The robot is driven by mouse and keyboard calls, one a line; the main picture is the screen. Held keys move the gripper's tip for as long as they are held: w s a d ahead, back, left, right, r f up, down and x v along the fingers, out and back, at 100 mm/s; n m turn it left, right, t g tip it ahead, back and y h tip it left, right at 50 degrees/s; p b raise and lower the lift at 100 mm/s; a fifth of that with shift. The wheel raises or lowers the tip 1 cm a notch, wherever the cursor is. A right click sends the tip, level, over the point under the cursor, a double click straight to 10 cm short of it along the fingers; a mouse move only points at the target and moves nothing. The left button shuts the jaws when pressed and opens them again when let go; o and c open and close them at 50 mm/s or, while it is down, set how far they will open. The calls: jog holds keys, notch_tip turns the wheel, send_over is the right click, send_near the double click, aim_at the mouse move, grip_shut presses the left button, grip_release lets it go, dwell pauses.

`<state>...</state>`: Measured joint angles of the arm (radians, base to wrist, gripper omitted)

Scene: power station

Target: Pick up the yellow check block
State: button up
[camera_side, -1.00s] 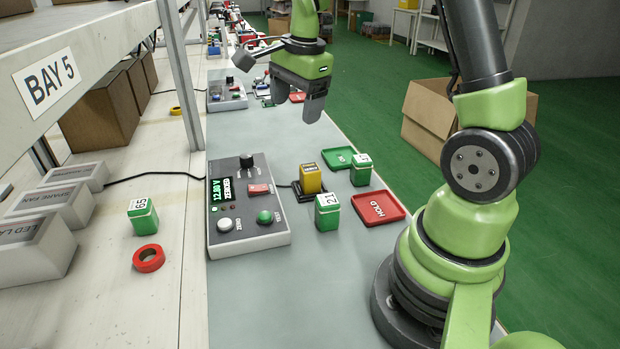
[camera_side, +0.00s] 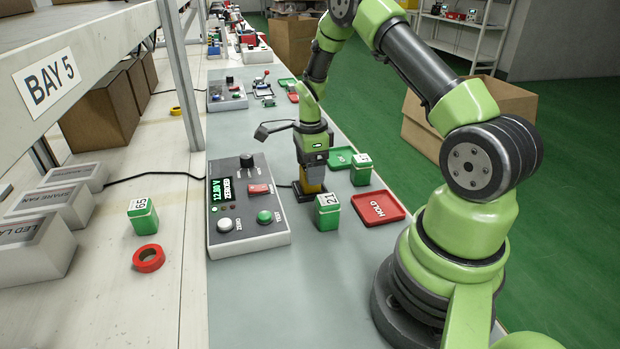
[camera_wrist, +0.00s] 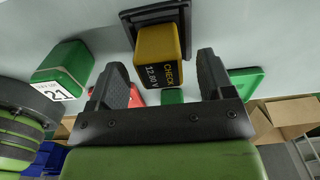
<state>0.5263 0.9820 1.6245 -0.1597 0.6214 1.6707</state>
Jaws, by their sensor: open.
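The yellow check block (camera_wrist: 160,52) sits upright in a black cradle (camera_wrist: 150,14) in the wrist view, its label reading "CHECK 12.80 V". In the side view the block (camera_side: 313,187) is mostly hidden behind my gripper (camera_side: 313,172), which has come down over it. In the wrist view my gripper (camera_wrist: 163,82) is open, with one finger on each side of the block and a visible gap to each. Whether the fingers touch the block cannot be told from the side view.
A green block marked 21 (camera_side: 327,212) stands close in front of the cradle. Another green block (camera_side: 361,170) stands by a green tray (camera_side: 339,157) and the red HOLD tray (camera_side: 378,207). The grey control box (camera_side: 246,205) is just left. The front bench surface is clear.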

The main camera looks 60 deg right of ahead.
notch_tip(320, 180, down, 2)
jog(key=shift+f, duration=0.25)
jog(key=c, duration=1.2)
jog(key=shift+n, duration=0.6)
jog(key=r, duration=0.6)
jog(key=a+r, duration=0.1)
jog(key=r, duration=0.3)
jog(key=shift+w+r, duration=0.1)
jog(key=s+a+r+n, duration=0.1)
jog(key=a+r+n, duration=0.2)
jog(key=a+n, duration=0.5)
jog(key=s+a+r+n, duration=0.2)
jog(key=a+n, duration=0.6)
jog(key=n, duration=0.9)
jog(key=shift+s+a+r+n, duration=0.15)
jog(key=shift+a+r+n, duration=0.2)
jog(key=shift+r+n, duration=0.05)
